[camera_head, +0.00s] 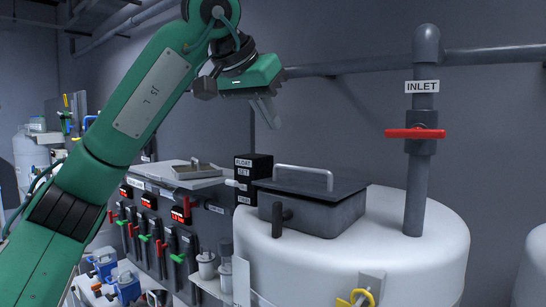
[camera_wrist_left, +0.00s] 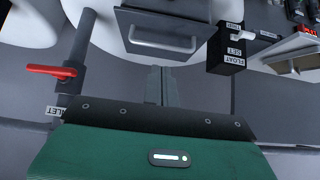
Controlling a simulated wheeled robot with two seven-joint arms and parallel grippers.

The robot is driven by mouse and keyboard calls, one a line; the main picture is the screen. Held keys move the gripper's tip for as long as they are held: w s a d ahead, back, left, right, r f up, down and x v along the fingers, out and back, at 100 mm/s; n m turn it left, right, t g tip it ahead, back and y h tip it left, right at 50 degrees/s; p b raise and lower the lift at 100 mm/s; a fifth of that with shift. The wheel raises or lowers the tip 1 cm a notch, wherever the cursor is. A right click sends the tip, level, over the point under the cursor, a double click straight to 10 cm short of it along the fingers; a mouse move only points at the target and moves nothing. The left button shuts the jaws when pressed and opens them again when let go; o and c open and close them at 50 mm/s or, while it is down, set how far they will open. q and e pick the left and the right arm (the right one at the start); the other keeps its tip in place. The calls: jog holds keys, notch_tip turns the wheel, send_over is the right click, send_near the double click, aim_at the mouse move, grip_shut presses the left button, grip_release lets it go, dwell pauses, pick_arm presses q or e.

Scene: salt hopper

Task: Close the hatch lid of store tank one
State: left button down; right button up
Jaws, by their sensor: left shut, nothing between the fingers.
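A white tank (camera_head: 350,255) stands at the right in the head view; I see no tank number on it. On its top is a dark grey square hatch (camera_head: 335,217) with a flat lid (camera_head: 345,186) and a pale bar handle (camera_head: 303,170). The lid lies level over the hatch box; whether it is fully seated I cannot tell. A dark latch-like post (camera_head: 278,218) stands at the hatch's front. My left gripper (camera_head: 270,114) is shut and empty, above and behind the lid, apart from it. In the left wrist view its fingers (camera_wrist_left: 160,88) point towards the handle (camera_wrist_left: 162,42). My right gripper is out of view.
A grey inlet pipe (camera_head: 418,190) with a red valve handle (camera_head: 415,133) rises right of the hatch. A black float-set box (camera_head: 253,178) stands at its left. Several valves and a panel (camera_head: 150,235) lie further left. Air above the lid is clear.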

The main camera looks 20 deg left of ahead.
pick_arm(q)
jog(key=p, duration=0.5)
send_over(292, 189)
notch_tip(292, 189, down, 10)
jog(key=shift+s+a+f+p, duration=0.2)
jog(key=shift+s+f+p, duration=0.2)
jog(key=shift+s+f, duration=0.3)
jog(key=shift+w+f, duration=0.1)
jog(key=shift+f, duration=0.05)
notch_tip(292, 189, down, 2)
jog(key=t+b, duration=0.1)
jog(key=b, duration=0.3)
jog(key=shift+h+b, duration=0.3)
jog(key=shift+t+b, duration=0.5)
jog(key=shift+b, duration=0.1)
jog(key=shift+f, duration=0.1)
